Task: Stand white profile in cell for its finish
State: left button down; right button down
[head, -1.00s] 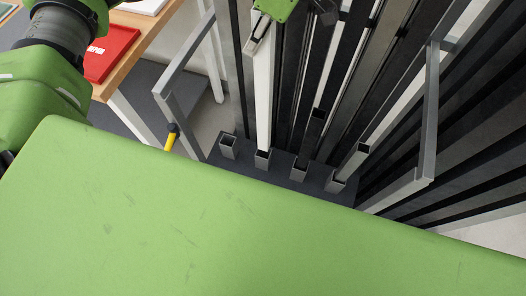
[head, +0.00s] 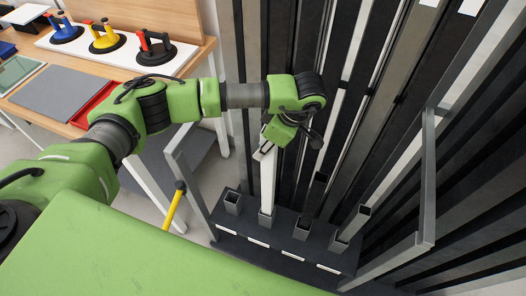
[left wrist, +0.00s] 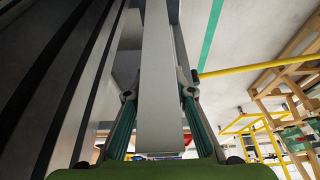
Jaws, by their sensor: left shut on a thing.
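The white profile (head: 267,178) is upright, with its lower end at the second cell from the left (head: 266,217) of the dark rack; it appears to be inside, but how deep I cannot tell. My left gripper (head: 266,152) is shut on its upper part. In the left wrist view the profile (left wrist: 162,75) runs between the two fingers (left wrist: 160,92). The leftmost cell (head: 232,203) looks empty. A dark profile (head: 316,190) stands in the third cell and a silver one (head: 355,222) in the fourth. My right gripper is not in view.
Grey rails (head: 428,185) flank the rack, and white labels (head: 258,241) line its front. Long dark and light profiles (head: 375,85) stand close behind. A yellow-handled tool (head: 173,208) is at the left rail. A workbench (head: 183,65) with suction lifters (head: 155,48) lies left.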

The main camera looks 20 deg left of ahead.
pick_arm(q)
notch_tip(320, 180, down, 3)
jog(key=shift+f+p, duration=0.1)
jog(key=shift+p, duration=0.25)
jog(key=shift+f, duration=0.1)
jog(key=c, duration=1.7)
grip_release()
jog(key=shift+s, duration=0.1)
